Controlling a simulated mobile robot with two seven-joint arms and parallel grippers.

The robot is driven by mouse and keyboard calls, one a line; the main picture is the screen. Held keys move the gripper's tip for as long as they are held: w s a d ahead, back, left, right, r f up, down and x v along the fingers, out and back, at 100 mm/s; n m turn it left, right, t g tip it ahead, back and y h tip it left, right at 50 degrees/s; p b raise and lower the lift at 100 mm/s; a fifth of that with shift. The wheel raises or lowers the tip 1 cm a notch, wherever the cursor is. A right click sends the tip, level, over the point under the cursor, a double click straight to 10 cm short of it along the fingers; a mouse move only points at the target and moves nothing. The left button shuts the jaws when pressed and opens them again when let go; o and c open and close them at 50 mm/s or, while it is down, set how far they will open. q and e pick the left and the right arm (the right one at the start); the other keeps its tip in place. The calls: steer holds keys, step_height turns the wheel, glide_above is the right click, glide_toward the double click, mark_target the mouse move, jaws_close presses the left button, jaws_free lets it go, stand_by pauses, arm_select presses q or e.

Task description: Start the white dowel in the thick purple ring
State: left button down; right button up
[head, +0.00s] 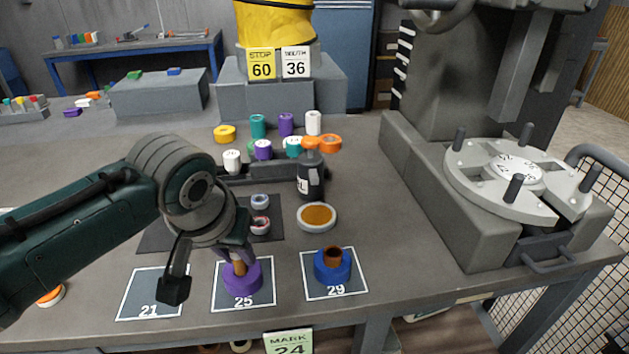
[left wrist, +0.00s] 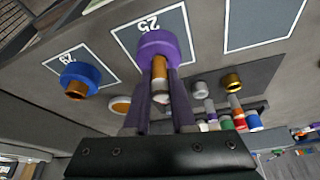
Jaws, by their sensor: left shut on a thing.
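The thick purple ring (head: 243,285) lies on the mat marked 25; it also shows in the left wrist view (left wrist: 158,44). My left gripper (head: 239,256) is right above it, pointing down. In the left wrist view my left gripper (left wrist: 159,80) is shut on an upright dowel (left wrist: 160,68), orange-brown toward the ring, with a white part nearer the palm. The dowel's far end meets the ring's opening; how deep it sits, I cannot tell. The fingers hide part of the dowel. My right gripper is not in view.
A blue ring (head: 332,267) with a copper-brown tube stands on mat 29 (head: 350,289). Mat 21 (head: 143,306) is bare. A dish with orange filling (head: 317,216) and a dark bottle (head: 311,180) stand behind. A grey machine with a pegged disc (head: 500,185) stands at right.

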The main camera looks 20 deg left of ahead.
arm_select(q)
steer(key=shift+f, duration=0.15)
steer(key=c, duration=0.7)
jaws_free()
steer(key=shift+o, duration=0.2)
steer(key=p+v, duration=0.2)
steer(key=v, duration=0.8)
steer(key=shift+p, duration=0.35)
steer(key=shift+s+d+f, duration=0.1)
